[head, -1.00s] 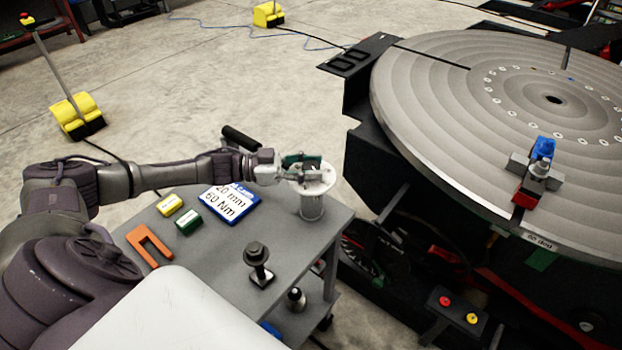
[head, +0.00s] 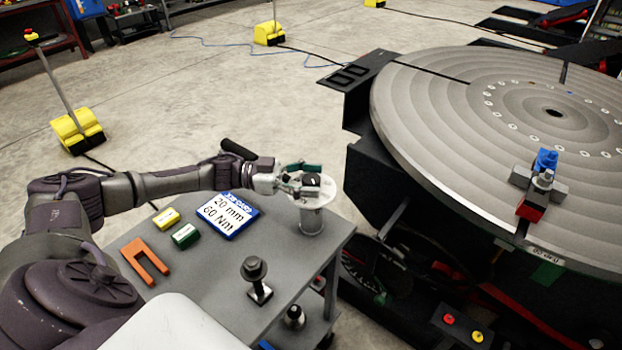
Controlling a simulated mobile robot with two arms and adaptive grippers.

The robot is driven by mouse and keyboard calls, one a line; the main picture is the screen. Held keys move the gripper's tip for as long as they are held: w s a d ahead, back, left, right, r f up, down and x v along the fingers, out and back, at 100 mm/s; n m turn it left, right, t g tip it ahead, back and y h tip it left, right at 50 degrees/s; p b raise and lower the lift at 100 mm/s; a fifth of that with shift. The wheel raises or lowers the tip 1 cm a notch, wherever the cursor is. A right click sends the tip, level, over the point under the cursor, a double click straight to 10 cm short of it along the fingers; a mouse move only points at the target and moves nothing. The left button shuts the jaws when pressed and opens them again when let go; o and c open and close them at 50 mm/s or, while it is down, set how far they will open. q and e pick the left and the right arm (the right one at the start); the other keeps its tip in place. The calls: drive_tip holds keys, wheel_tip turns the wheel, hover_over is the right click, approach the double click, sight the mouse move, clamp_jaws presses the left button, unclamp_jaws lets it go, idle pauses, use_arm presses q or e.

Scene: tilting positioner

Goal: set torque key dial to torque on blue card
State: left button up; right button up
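The blue card (head: 229,214) lies on the grey cart and reads "20 mm" and "60 Nm". A pale cylindrical stand with a round top (head: 312,218) stands at the cart's far right corner. A dark round knob (head: 311,180), which looks like the torque key dial, sits above that top. My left gripper (head: 300,182) is at the knob, with its fingers around or beside it. Whether the fingers press on the knob is too small to tell. Any dial marks cannot be read. My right gripper is not in view.
The grey cart (head: 215,277) also holds an orange fork-shaped piece (head: 146,261), a yellow block (head: 167,217), a green block (head: 186,235) and a dark bolt on a base (head: 256,278). The large round positioner table (head: 440,115) stands at right, carrying a blue and red clamp (head: 541,184).

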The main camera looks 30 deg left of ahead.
use_arm(q)
drive_tip(key=v, duration=1.2)
